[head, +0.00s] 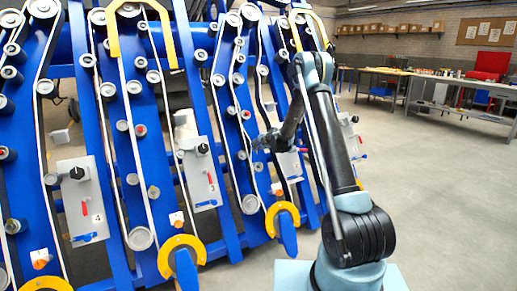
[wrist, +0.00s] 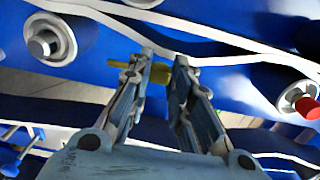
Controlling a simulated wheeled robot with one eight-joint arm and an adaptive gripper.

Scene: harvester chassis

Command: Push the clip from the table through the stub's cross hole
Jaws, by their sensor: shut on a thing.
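My gripper (wrist: 164,65) is shut on a small yellow-olive piece (wrist: 160,73), which looks like the clip. Part of the same colour shows left of the left finger, so the piece seems to lie crosswise between the fingertips. In the head view my gripper (head: 258,143) is small and dark in front of the blue chassis, and the clip cannot be made out there. In the wrist view a grey stub or roller (wrist: 52,40) stands at upper left and a red-ended one (wrist: 303,103) at right. I cannot tell which stub has the cross hole; no hole is visible.
The blue chassis (head: 70,40) fills the left, with rollers, pale belts and yellow guards (head: 181,252). A grey plate with a black knob (head: 203,149) is near my gripper. Workbenches (head: 462,82) stand at the back right. The floor on the right is clear.

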